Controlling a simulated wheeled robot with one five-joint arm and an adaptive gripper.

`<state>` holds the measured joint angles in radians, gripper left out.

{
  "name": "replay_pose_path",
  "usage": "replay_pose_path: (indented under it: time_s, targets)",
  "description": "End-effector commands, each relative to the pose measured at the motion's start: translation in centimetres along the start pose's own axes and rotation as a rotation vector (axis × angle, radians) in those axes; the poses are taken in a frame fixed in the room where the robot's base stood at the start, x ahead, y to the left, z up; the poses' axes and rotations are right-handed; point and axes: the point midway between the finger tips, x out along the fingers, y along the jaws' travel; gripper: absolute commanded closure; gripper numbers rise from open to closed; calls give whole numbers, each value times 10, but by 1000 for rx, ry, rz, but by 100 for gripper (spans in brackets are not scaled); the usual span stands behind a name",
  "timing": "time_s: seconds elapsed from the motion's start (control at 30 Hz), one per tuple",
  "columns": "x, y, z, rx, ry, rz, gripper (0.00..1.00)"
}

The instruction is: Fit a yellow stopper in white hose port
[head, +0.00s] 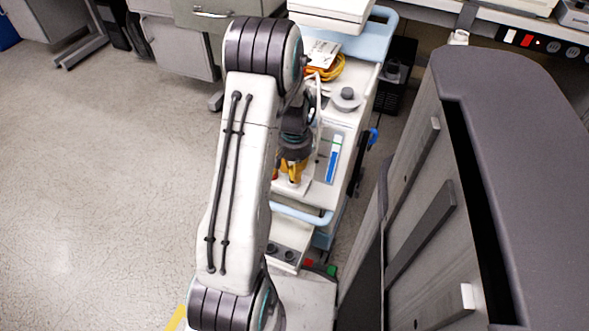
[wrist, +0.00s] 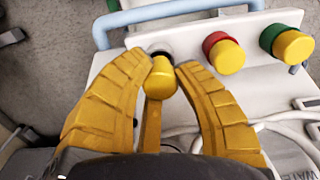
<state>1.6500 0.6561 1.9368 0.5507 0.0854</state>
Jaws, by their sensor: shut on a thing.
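In the wrist view, my gripper (wrist: 162,72) is shut on a yellow stopper (wrist: 162,78), held between the tips of its yellow fingers. The white hose port (wrist: 159,47) shows as a pale ring with a dark part just beyond the stopper, mostly hidden by it. I cannot tell whether the stopper touches the port or is in it. In the head view, my gripper (head: 292,170) points down over the near end of the pump cart, partly hidden by my arm; the stopper cannot be made out there.
A red port (wrist: 213,40) and a green port (wrist: 269,37) to the right each carry a yellow stopper. A light blue rail (wrist: 170,10) runs just beyond. Pale hoses (wrist: 270,122) lie at right. In the head view, a grey cabinet (head: 430,190) stands close right; floor is free at left.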

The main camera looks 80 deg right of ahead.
Motion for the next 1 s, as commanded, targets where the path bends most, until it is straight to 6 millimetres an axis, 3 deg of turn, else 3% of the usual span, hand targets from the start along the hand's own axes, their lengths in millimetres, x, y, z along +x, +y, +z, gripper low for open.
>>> replay_pose_path:
  time_s: [1.0]
  targets:
    - [23, 0, 0, 0, 0, 0, 86]
